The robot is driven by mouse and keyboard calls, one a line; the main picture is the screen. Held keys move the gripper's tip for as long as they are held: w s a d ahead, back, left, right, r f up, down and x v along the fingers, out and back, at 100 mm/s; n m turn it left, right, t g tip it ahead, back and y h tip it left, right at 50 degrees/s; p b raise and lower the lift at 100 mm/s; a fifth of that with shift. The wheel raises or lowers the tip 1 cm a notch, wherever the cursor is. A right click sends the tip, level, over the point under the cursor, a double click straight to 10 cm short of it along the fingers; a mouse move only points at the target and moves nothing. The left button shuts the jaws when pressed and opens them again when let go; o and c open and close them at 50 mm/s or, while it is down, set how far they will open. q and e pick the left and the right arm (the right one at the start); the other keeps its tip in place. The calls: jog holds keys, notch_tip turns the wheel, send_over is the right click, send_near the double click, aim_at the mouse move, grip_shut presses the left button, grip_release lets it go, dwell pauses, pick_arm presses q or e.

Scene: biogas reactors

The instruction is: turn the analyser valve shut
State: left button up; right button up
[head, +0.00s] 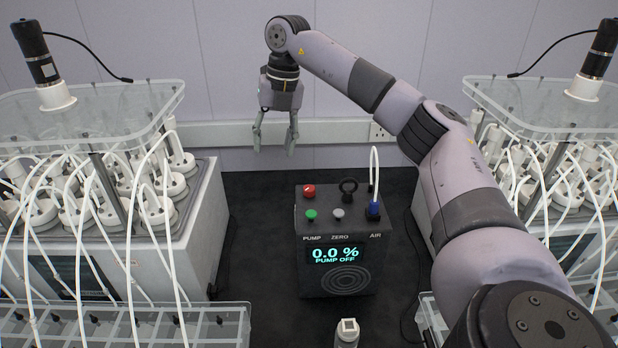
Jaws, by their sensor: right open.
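The analyser (312,262) is a black box standing on the dark bench between two reactor units. Its display reads 0.0 % and PUMP OFF. A blue fitting (374,210), which looks like the valve, sits at the right of its top panel above the label AIR, with a white tube rising from it. I cannot tell its turn position at this size. A red button, a green button, a grey button and a black ring also sit on the panel. My right gripper (275,148) is open and empty, pointing down, above and behind the analyser, apart from it. My left gripper is out of view.
Reactor units stand at left (200,225) and right, with many looping white tubes. Clear racks (235,325) lie in front of them. A pale, square-topped object (347,335) stands at the bottom edge. The dark bench (262,225) is bare left of the analyser.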

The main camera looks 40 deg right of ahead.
notch_tip(320, 180, up, 4)
jog(key=f+m+g+h, duration=0.1)
jog(key=m+h, duration=0.1)
send_over(309, 187)
notch_tip(309, 187, down, 17)
jog(key=p, duration=0.3)
jog(key=shift+s+r, duration=0.1)
jog(key=shift+r, duration=0.1)
grip_shut()
